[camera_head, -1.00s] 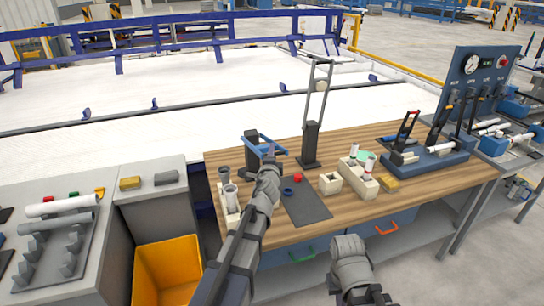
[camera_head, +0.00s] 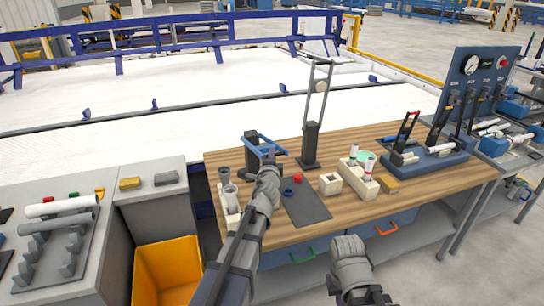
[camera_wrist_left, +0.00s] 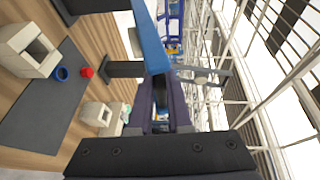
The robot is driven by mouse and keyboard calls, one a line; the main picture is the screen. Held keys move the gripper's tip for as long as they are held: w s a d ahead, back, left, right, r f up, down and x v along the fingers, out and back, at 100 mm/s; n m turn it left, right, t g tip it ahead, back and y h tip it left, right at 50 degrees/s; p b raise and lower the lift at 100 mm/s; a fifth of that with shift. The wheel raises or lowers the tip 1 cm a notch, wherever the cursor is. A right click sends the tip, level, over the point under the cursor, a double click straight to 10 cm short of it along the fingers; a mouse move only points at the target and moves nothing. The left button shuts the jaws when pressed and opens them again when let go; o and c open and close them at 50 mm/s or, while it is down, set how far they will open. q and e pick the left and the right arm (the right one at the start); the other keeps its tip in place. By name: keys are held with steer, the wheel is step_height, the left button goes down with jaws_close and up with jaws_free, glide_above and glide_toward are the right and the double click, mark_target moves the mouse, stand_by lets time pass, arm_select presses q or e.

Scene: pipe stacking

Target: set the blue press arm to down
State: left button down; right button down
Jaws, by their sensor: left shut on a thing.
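The blue press arm (camera_head: 272,150) is a blue frame joined to a dark post (camera_head: 251,144) at the back left of the wooden bench. It leans forward from the post, low and near level. My left gripper (camera_head: 268,160) is at its front bar. In the left wrist view the blue arm (camera_wrist_left: 151,40) runs down between the dark fingers of my left gripper (camera_wrist_left: 160,105), which are shut on it. My right arm shows at the bottom of the head view, but its fingertips cannot be seen.
A second press (camera_head: 311,145) has its grey arm raised upright. A dark mat (camera_head: 307,207) holds a red piece and a blue ring. Cream blocks (camera_head: 330,183) stand to the right, grey cups (camera_head: 230,193) to the left. A yellow bin (camera_head: 168,272) stands below.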

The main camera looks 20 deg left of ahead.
stand_by(0.8)
arm_select(q)
step_height(320, 180, down, 10)
steer(key=s+b, duration=0.1)
steer(key=b, duration=0.9)
steer(key=shift+s+d+f+b, duration=0.25)
steer(key=shift+s+d+b, duration=0.1)
steer(key=shift+d, duration=0.1)
steer(key=c, duration=1)
jaws_free()
steer(key=shift+w+f, duration=0.1)
steer(key=shift+f, duration=0.05)
steer(key=shift+o, duration=0.8)
steer(key=f+v, duration=0.1)
steer(key=v, duration=0.6)
steer(key=shift+s+r+p, duration=0.4)
steer(key=shift+r+p, duration=0.05)
steer(key=shift+r, duration=0.1)
steer(key=shift+d, duration=0.1)
